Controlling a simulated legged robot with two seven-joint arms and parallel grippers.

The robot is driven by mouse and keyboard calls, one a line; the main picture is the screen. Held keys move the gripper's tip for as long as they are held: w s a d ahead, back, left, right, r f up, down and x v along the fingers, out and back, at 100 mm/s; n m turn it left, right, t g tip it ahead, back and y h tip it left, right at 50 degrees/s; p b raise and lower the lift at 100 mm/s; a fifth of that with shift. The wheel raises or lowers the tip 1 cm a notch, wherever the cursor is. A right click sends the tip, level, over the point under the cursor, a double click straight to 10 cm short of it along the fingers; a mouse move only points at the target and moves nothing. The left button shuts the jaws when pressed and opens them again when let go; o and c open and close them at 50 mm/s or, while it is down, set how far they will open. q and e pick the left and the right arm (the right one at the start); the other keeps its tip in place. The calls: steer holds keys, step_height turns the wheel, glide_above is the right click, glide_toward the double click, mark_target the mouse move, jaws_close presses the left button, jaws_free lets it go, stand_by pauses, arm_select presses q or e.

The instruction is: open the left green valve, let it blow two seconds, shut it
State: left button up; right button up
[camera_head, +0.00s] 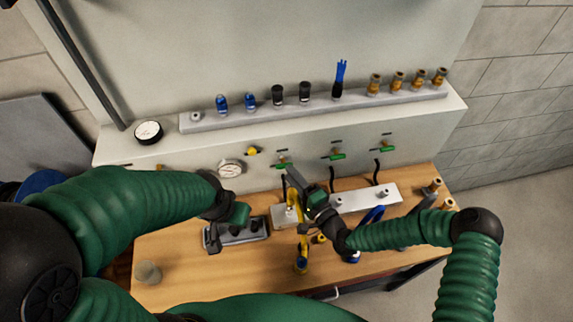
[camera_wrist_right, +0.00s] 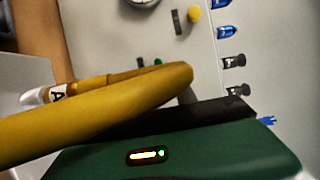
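The left green valve (camera_head: 283,164) is a small green handle on the pale wall panel, first of three in the row. In the right wrist view a bit of green (camera_wrist_right: 158,62), probably a valve handle, shows just above a yellow tube. My right gripper (camera_head: 293,184) is just below and in front of the left valve, apart from it as far as I can see. The yellow tube (camera_wrist_right: 100,105) crosses close in front of it; its fingertips are hidden.
Two more green valves (camera_head: 335,156) (camera_head: 384,148) sit to the right, a yellow knob (camera_head: 252,151) and gauge (camera_head: 230,169) to the left. A white strip (camera_head: 352,200) lies on the wooden table (camera_head: 180,255). A glass (camera_head: 148,271) stands front left.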

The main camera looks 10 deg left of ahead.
mark_target(284, 163)
steer(key=x, duration=0.3)
steer(key=shift+w, duration=0.2)
jaws_close()
